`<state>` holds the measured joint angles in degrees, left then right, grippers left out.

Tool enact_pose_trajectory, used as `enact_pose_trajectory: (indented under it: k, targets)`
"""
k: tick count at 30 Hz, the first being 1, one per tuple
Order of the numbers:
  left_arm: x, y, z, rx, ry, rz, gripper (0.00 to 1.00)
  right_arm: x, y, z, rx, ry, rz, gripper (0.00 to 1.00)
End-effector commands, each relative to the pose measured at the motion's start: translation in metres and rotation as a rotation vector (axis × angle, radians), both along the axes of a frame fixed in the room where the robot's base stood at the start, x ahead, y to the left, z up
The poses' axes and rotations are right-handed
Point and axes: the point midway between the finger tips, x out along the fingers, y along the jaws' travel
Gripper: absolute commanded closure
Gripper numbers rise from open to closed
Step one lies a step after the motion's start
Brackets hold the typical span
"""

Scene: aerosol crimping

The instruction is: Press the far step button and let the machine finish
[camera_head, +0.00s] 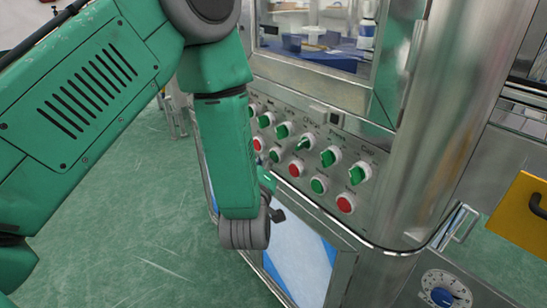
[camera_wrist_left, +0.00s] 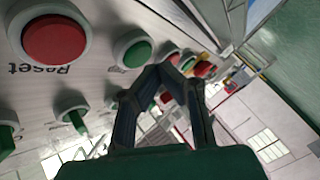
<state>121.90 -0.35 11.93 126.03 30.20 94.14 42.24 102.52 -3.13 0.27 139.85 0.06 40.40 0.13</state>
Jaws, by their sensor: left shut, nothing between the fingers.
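The steel machine's slanted panel (camera_head: 310,165) carries a row of green knobs above a row of red and green push buttons. A green button (camera_head: 318,184) and a red button (camera_head: 345,203) sit at its near end; the red one, labelled Reset, is large in the left wrist view (camera_wrist_left: 57,38). That view also shows a green button (camera_wrist_left: 133,48) beside it and smaller buttons farther along. I cannot tell which is the far step button. My left gripper (camera_wrist_left: 165,72) is shut and empty in front of the panel, mostly hidden behind my wrist in the head view. Contact with any button is unclear.
A glass window (camera_head: 315,35) sits above the panel, with blue parts behind it. A rounded steel column (camera_head: 450,130) stands at the right. A yellow panel with a dark handle (camera_head: 520,212) and a dial (camera_head: 445,290) are at the far right. Green floor (camera_head: 130,215) is open at left.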

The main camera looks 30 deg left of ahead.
Motion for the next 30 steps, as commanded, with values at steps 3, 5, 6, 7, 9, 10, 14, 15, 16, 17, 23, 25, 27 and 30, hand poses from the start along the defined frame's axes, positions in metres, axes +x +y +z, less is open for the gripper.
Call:
enact_pose_trajectory:
  k: [3,5,6,7,9,10,14,15,16,17,23,25,27,30]
  targets:
    - [-0.002,0.001,0.0,0.0,-0.001,0.001,1.0,0.0,0.0,0.0,0.0,0.0,0.0,0.6]
    - [-0.002,0.001,0.0,0.0,0.0,0.0,1.0,0.0,0.0,0.0,0.0,0.0,0.0,0.6]
    - [-0.002,0.001,0.0,0.0,0.0,0.0,1.0,0.0,0.0,0.0,0.0,0.0,0.0,0.6]
    - [-0.002,0.001,0.0,0.0,0.0,0.0,1.0,0.0,0.0,0.0,0.0,0.0,0.0,0.6]
    - [-0.002,0.001,0.0,0.0,0.0,0.0,1.0,0.0,0.0,0.0,0.0,0.0,0.0,0.6]
    - [-0.002,0.001,0.0,0.0,0.0,0.0,1.0,0.0,0.0,0.0,0.0,0.0,0.0,0.6]
    - [-0.01,0.004,-0.001,0.001,0.003,0.0,1.0,0.0,0.0,0.001,0.0,0.0,0.0,0.6]
    - [-0.014,0.006,0.0,0.001,0.003,0.0,1.0,0.0,0.0,0.001,0.0,0.0,0.0,0.6]
    - [-0.016,0.007,0.0,0.0,0.002,0.0,1.0,0.0,0.0,0.001,0.0,0.0,0.0,0.6]
    - [-0.019,0.008,0.0,0.0,0.002,0.0,1.0,0.0,0.0,0.001,0.0,0.0,0.0,0.6]
    - [-0.038,0.015,0.0,0.0,0.002,0.0,1.0,0.0,0.0,0.001,0.0,0.0,0.0,0.6]
    - [-0.043,0.018,0.0,0.0,0.002,0.0,1.0,0.0,0.0,0.001,0.0,0.0,0.0,0.6]
    - [-0.046,0.019,0.0,0.001,0.001,0.001,1.0,0.0,0.0,0.001,0.0,0.0,0.0,0.6]
    - [-0.048,0.02,0.0,0.001,0.0,0.0,1.0,0.0,0.0,0.001,0.0,0.0,0.0,0.6]
